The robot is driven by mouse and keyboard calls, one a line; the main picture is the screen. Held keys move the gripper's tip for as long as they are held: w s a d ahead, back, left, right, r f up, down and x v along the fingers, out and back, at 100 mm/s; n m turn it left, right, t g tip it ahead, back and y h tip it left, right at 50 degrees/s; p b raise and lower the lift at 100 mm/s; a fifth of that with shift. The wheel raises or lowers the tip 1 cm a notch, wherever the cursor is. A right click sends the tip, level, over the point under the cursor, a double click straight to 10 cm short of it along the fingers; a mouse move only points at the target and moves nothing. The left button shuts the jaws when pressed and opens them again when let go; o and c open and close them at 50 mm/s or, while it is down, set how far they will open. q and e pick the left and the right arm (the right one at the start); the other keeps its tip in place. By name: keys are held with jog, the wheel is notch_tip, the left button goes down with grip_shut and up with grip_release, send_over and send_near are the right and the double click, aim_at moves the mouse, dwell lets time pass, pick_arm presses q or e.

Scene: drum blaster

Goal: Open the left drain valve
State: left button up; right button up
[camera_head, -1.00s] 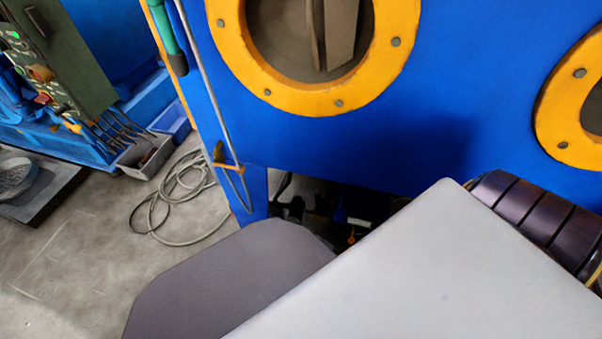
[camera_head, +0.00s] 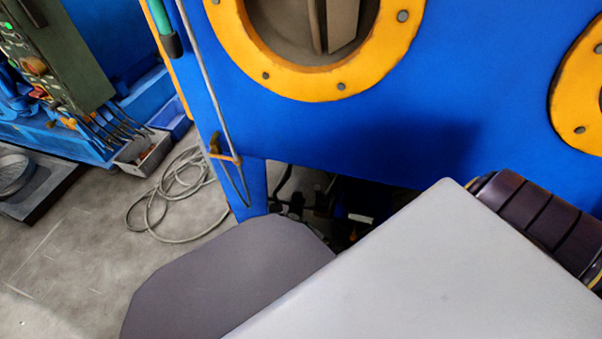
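The blue drum blaster (camera_head: 330,130) fills the upper right, with a yellow-ringed round opening (camera_head: 300,85) and part of a second yellow ring (camera_head: 580,100) at the right edge. Below its lower edge is a dark gap (camera_head: 305,190) with cluttered parts that are hard to make out. I cannot pick out the left drain valve there. A small orange-brown fitting (camera_head: 226,157) with a thin hose is on the left corner post. My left gripper is not in view. My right gripper's fingers cannot be made out, so its opening does not show.
A pale flat panel and a dark rounded shape, likely my own body, cover the lower middle and right. A coiled hose (camera_head: 160,215) lies on the grey floor. A green control cabinet (camera_head: 60,60) and a small grey bin (camera_head: 143,152) stand at the left. Floor at lower left is clear.

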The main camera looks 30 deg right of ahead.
jog(key=shift+c, duration=0.3)
grip_shut()
jog(key=shift+w+f+t, duration=0.1)
jog(key=shift+f+t, duration=0.05)
jog(key=shift+t, duration=0.15)
jog(key=shift+w+m+t, duration=0.1)
jog(key=shift+m+t, duration=0.3)
jog(key=shift+d+f, duration=0.1)
jog(key=shift+w+t+y, duration=0.1)
jog(key=shift+t+y, duration=0.2)
jog(key=shift+t, duration=0.1)
dwell(0.3)
